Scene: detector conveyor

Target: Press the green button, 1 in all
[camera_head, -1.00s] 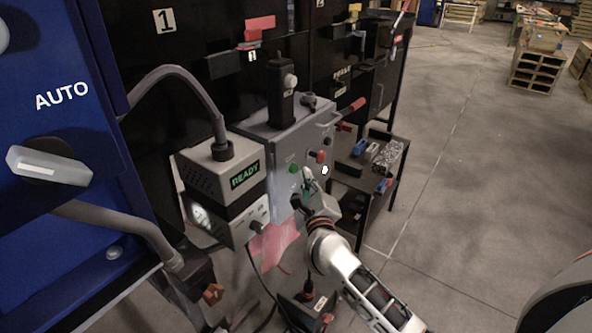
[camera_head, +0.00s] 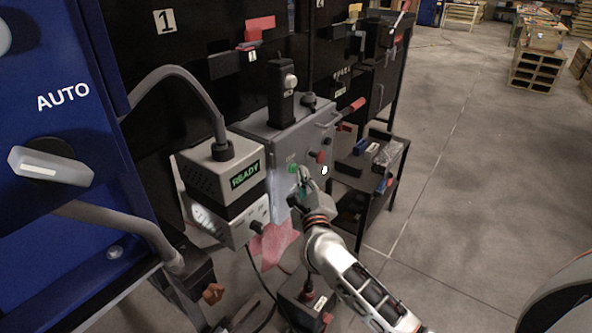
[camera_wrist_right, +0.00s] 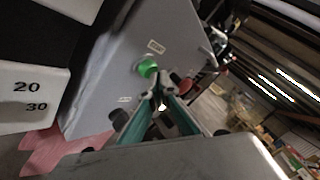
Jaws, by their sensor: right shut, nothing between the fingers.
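The green button (camera_head: 293,168) sits on the front face of a grey control box (camera_head: 285,145). In the right wrist view the green button (camera_wrist_right: 147,68) is round and shows just beyond the fingertips. My right gripper (camera_head: 303,173) is in front of the box, its fingers close to the button and slightly right of it in the head view. In the wrist view the right gripper's teal fingers (camera_wrist_right: 158,92) meet at the tips, with nothing between them. Whether the tips touch the button cannot be told. My left gripper is not in view.
A red knob (camera_head: 320,156) sits right of the green button on the same box. A device with a READY display (camera_head: 245,175) stands at the left. A black shelf cart (camera_head: 372,185) stands right of the box, with open floor beyond.

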